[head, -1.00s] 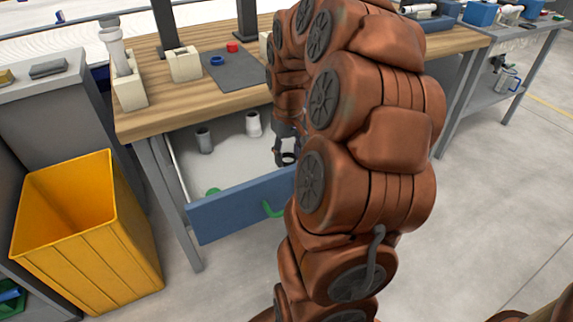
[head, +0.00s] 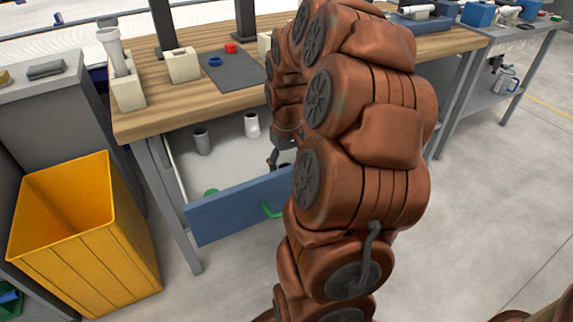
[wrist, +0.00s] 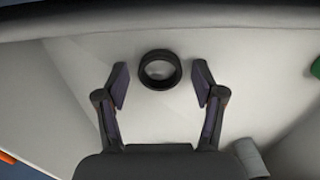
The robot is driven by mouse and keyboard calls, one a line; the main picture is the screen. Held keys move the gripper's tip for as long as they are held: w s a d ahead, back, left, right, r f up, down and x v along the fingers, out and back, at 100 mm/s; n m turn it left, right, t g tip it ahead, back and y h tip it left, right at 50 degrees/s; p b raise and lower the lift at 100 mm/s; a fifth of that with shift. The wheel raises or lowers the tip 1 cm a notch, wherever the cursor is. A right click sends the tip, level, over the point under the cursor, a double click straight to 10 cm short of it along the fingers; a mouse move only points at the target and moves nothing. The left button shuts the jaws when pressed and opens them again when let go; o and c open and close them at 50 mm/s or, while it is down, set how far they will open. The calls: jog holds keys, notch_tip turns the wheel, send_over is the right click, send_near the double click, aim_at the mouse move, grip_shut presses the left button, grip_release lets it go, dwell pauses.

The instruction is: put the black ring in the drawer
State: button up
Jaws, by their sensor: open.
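The black ring (wrist: 160,86) shows in the wrist view against the pale floor of the open drawer and seems to lie flat on it. My gripper (wrist: 160,81) is open, with one finger to each side of the ring and a gap between each fingertip and it. In the head view my gripper (head: 276,163) is inside the drawer near its blue front (head: 232,212), partly hidden by my arm. The ring is mostly hidden there. The drawer is pulled out below the wooden workbench.
Two grey-white pipe pieces (head: 202,142) (head: 251,125) stand in the drawer, with a green piece (head: 211,192) near its front. A yellow bin (head: 84,235) stands left. The bench top (head: 190,97) above holds beige blocks, a grey mat, a blue ring and a red piece.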

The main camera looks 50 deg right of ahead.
jog(key=shift+r, duration=0.15)
notch_tip(320, 180, up, 12)
jog(key=p, duration=0.2)
dwell(0.4)
dwell(0.5)
jog(key=s+a+r+n+p, duration=0.1)
jog(key=s+a+r+p, duration=0.1)
jog(key=a+r+p, duration=0.6)
jog(key=s+a+r+n+p, duration=0.2)
jog(key=a+r+p, duration=0.25)
jog(key=a, duration=0.45)
jog(key=s+a+r+g+p, duration=0.1)
jog(key=s+a+r+p, duration=0.6)
jog(key=s+a+p, duration=0.3)
jog(key=shift+s+a+r+n+g+p, duration=0.2)
jog(key=shift+s+a+n+g+p, duration=0.2)
jog(key=shift+s+p, duration=1.4)
jog(key=shift+w, duration=0.15)
